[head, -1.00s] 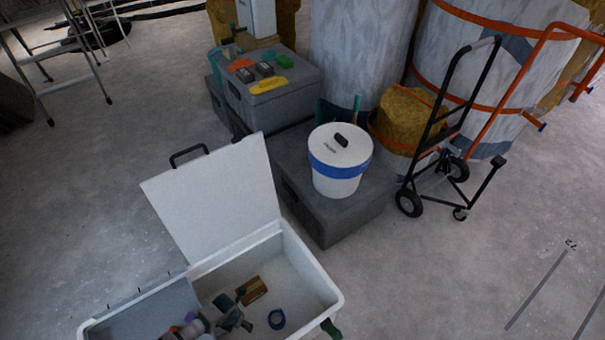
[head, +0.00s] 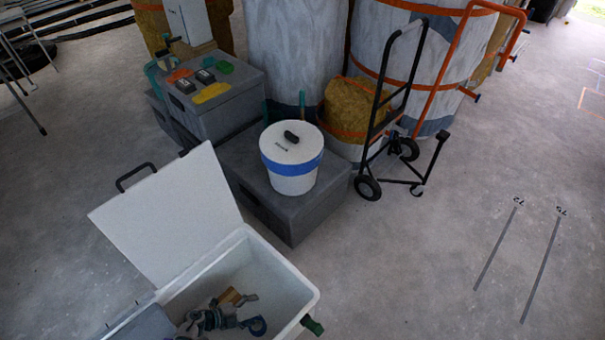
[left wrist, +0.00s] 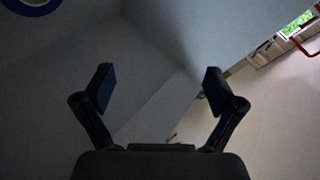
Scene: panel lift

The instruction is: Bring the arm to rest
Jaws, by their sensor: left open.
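A blue ring with a pale centre (left wrist: 32,3) shows at the top left there, clear of the fingers. Whether the gripper touches the block I cannot tell. My right gripper is in neither view.
The white box (head: 301,290) has its lid (head: 165,215) raised behind. A white bucket (head: 291,170) with a blue band stands on a grey case (head: 293,225). A black hand truck (head: 385,130) stands right of it. The floor at right is clear.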

